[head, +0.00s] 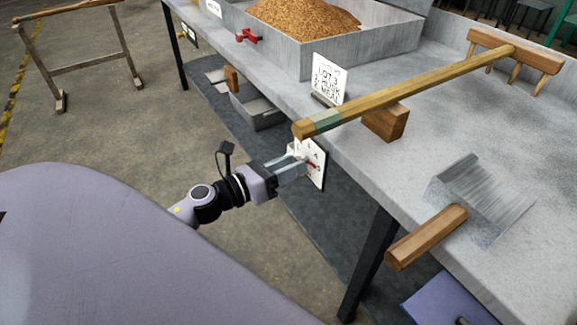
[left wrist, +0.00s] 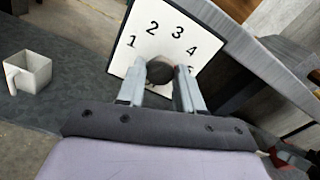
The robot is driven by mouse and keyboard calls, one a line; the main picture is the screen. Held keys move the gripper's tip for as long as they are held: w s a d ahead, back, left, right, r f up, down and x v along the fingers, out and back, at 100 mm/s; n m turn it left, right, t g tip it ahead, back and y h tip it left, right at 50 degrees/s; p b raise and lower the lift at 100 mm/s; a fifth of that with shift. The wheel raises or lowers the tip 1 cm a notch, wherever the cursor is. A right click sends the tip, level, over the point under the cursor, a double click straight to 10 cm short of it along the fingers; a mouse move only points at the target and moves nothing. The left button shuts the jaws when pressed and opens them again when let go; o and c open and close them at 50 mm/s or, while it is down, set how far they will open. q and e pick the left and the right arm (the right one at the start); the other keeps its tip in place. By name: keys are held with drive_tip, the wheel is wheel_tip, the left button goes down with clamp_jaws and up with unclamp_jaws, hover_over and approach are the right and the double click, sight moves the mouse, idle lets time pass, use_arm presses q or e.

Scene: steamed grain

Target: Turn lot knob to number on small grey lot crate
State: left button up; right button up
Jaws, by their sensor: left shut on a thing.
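A white dial plate (head: 317,172) is fixed upright at the table's front edge. In the left wrist view the dial plate (left wrist: 150,38) shows black numbers 1 to 4, and a further one partly covered at the lower right. My left gripper (head: 300,163) reaches the dial from the left, its fingers either side of the knob. The dark round knob (left wrist: 160,70) sits between the fingertips; which number it points to is unclear. A grey crate (head: 262,118) is on the floor mat under the table; I see no readable number on it. My right gripper is not in view.
A card reading "LOT 3" (head: 328,78) stands on the table near a grain tray (head: 340,62). A long-handled wooden rake (head: 420,85) lies over a wooden block (head: 385,122), its end above the dial. A metal scoop (head: 480,195) overhangs the front edge.

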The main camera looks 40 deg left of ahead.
use_arm(q)
drive_tip(key=o, duration=1)
drive_tip(key=shift+v, duration=3.6)
